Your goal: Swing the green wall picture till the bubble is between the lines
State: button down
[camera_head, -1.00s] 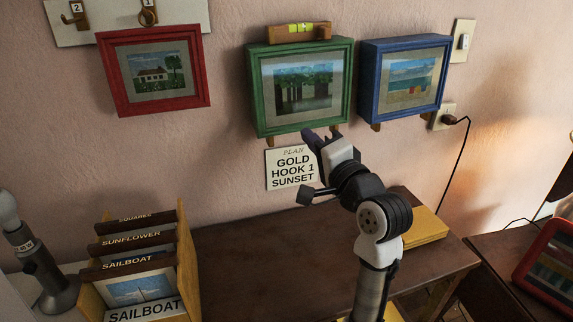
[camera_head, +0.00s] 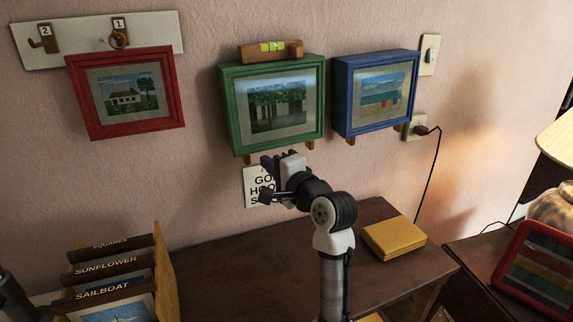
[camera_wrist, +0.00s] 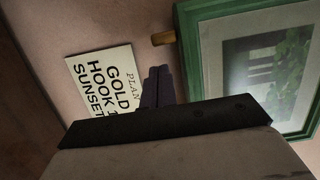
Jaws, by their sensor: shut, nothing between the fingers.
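The green wall picture (camera_head: 232,110) shows trees and hangs between a red and a blue one. A small wooden level (camera_head: 291,48) with a yellow-green vial (camera_head: 272,47) sits on its top edge. The bubble is too small to place surely against the lines. My gripper (camera_head: 268,163) is shut and empty, just below the picture's lower edge, in front of the plan card (camera_head: 250,175). In the wrist view the shut fingers (camera_wrist: 157,86) lie between the card (camera_wrist: 88,72) and the green frame (camera_wrist: 190,60), with a visible gap to the frame.
The red picture (camera_head: 78,95) hangs left, under a board with hooks 1 and 2 (camera_head: 70,35). The blue picture (camera_head: 342,98) hangs close on the right. Wooden pegs (camera_head: 310,145) show under the frames.

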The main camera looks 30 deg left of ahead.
jog(key=shift+s+a, duration=0.5)
jog(key=shift+s, duration=0.1)
jog(key=shift+s+a+p, duration=0.35)
jog(key=shift+s+p, duration=0.1)
jog(key=shift+p, duration=0.45)
jog(key=shift+w, duration=0.1)
